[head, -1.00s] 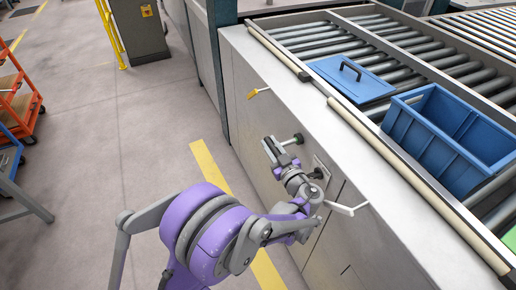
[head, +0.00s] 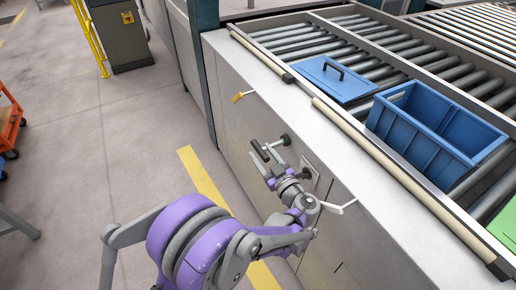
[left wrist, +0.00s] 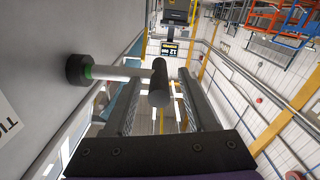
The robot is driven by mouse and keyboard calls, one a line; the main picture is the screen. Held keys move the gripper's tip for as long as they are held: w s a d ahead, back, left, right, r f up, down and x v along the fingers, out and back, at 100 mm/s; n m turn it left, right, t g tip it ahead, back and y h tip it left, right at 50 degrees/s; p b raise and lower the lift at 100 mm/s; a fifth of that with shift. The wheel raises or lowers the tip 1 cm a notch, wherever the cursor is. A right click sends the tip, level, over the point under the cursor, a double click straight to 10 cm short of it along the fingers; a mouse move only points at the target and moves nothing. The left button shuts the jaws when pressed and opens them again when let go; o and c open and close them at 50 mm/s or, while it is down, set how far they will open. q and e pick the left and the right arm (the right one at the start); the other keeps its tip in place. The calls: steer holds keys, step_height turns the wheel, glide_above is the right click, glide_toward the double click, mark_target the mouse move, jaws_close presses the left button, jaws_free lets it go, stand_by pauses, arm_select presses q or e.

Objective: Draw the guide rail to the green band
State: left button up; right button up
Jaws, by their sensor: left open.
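A dark cylindrical handle (head: 259,151) sits on the end of a pale rod that sticks out of the machine's side wall. In the left wrist view the handle (left wrist: 159,82) lies between my fingers, and the rod (left wrist: 122,73) runs to a round black collar (left wrist: 76,69). A green band (left wrist: 88,72) shows on the rod right beside the collar. My left gripper (head: 270,160) is open around the handle; its two fingers also show in the left wrist view (left wrist: 160,98). I cannot tell if they touch the handle. My right gripper is out of view.
A black knob (head: 305,173) on a plate and a white lever (head: 340,207) are close by on the wall. An orange-handled lever (head: 238,97) is farther along. A blue crate (head: 430,137) and a blue lid (head: 333,79) rest on the rollers.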

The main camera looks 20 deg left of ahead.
arm_select(q)
steer(key=v, duration=0.7)
steer(key=shift+s+d, duration=0.2)
steer(key=shift+s, duration=0.05)
